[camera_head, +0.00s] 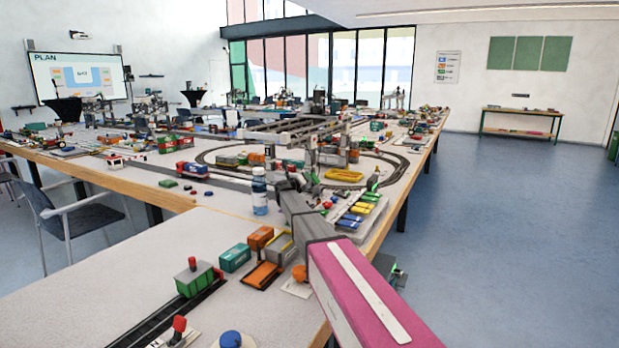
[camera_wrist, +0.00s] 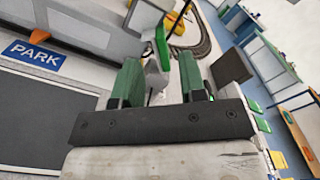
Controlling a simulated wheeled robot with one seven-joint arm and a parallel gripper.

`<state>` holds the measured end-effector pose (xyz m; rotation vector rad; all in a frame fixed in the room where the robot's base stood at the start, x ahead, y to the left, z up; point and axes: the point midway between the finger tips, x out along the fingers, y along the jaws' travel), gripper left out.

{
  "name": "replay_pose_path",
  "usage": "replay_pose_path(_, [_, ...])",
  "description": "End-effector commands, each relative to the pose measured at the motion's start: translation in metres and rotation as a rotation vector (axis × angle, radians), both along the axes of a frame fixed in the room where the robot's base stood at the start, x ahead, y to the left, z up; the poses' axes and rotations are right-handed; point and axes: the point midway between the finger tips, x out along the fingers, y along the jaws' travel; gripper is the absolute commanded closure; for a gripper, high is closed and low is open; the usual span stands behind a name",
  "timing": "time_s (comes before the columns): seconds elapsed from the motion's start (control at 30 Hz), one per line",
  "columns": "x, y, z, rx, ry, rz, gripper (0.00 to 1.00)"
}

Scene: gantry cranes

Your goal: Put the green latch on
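My gripper (camera_wrist: 159,60) is open in the wrist view, with its two green-padded fingers well apart. A small upright green piece (camera_wrist: 161,44), which looks like the green latch, stands beyond the fingertips and lines up with the gap between them. A pale grey part shows below it in the gap. I cannot tell whether either finger touches it. In the head view my arm reaches over the table and the fingers cannot be made out clearly.
A grey structure (camera_wrist: 75,28) with an orange lever is at the wrist view's upper left, above a blue PARK sign (camera_wrist: 34,55). In the head view a bottle (camera_head: 259,192) stands left of my arm. Containers and a gantry crane (camera_head: 300,128) crowd the table (camera_head: 90,262). Floor at right is clear.

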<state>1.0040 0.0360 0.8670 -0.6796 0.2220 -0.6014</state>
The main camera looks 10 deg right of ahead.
Motion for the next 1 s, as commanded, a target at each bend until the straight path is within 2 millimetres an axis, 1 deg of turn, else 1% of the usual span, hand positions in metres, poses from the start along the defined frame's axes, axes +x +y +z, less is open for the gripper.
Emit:
replay_pose_path(0.03, [0.012,-0.006,0.000,0.000,0.000,-0.001,0.62])
replay_pose_path(0.1, [0.022,-0.013,0.000,-0.001,0.001,-0.001,0.62])
replay_pose_path(0.2, [0.035,-0.023,0.000,-0.001,0.001,0.000,0.62])
replay_pose_path(0.3, [0.043,-0.030,0.000,-0.001,0.001,0.000,0.62])
replay_pose_path(0.43, [0.048,-0.034,0.000,-0.001,0.001,0.000,0.62])
replay_pose_path(0.67, [0.047,-0.034,0.000,-0.001,0.000,0.001,0.62])
replay_pose_path(0.7, [0.047,-0.034,0.000,-0.001,0.000,0.001,0.75])
replay_pose_path(0.77, [0.047,-0.034,0.000,-0.001,0.000,0.001,0.94])
replay_pose_path(0.8, [0.047,-0.034,0.000,-0.001,0.000,0.001,1.00])
replay_pose_path(1.0, [0.048,-0.033,0.000,-0.011,0.008,0.001,1.00])
